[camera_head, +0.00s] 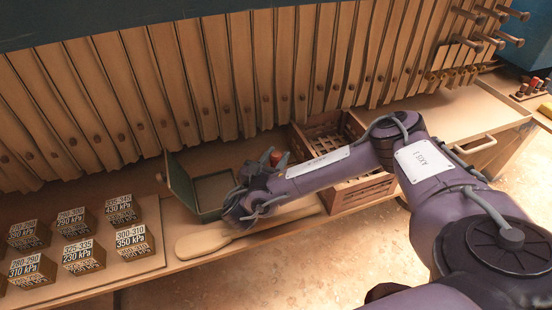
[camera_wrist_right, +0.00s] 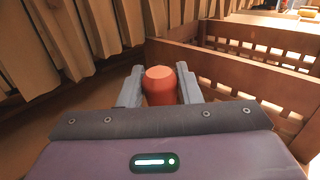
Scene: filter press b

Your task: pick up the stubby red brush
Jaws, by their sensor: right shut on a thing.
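The stubby red brush (camera_head: 276,158) shows as a small red-orange knob at the tip of my right gripper (camera_head: 272,160) in the head view. In the right wrist view the red brush (camera_wrist_right: 161,86) stands between the two grey fingers of my right gripper (camera_wrist_right: 160,88), which is shut on it. Its lower part is hidden behind the gripper body. The gripper is over the shelf between the open green box and the wooden crate. My left gripper is in neither view.
An open green box (camera_head: 177,184) lies left of the gripper, a slatted wooden crate (camera_head: 362,193) right of it. A wooden paddle (camera_head: 198,244) lies in front. Several labelled blocks (camera_head: 84,256) sit on a board at left. Hanging filter cloths (camera_head: 190,80) line the back.

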